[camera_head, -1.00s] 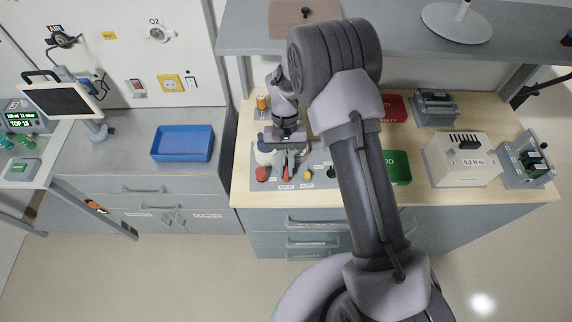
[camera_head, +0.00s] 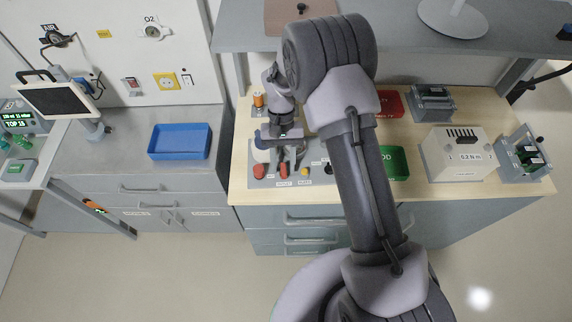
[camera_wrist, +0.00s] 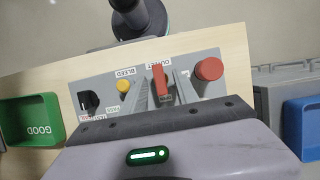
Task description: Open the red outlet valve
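The red outlet valve handle (camera_wrist: 160,83) is a bar beside the OUTLET label on a grey panel (camera_wrist: 208,62), pointing along the fingers in the wrist view. My gripper (camera_wrist: 161,88) is open, with one finger on each side of the handle and a visible gap to each. In the head view my gripper (camera_head: 287,162) is over the front of the panel, and the red handle (camera_head: 285,171) shows at its fingertips. Whether the fingertips reach down beside the handle or stay above it is hard to tell.
A round red knob (camera_wrist: 209,69) is close beside the right finger in the wrist view. A yellow BLEED knob (camera_wrist: 123,86) and a black TEST fitting (camera_wrist: 88,101) are on the other side. A green GOOD tray (camera_head: 394,162) and blue tray (camera_head: 180,141) stand farther off.

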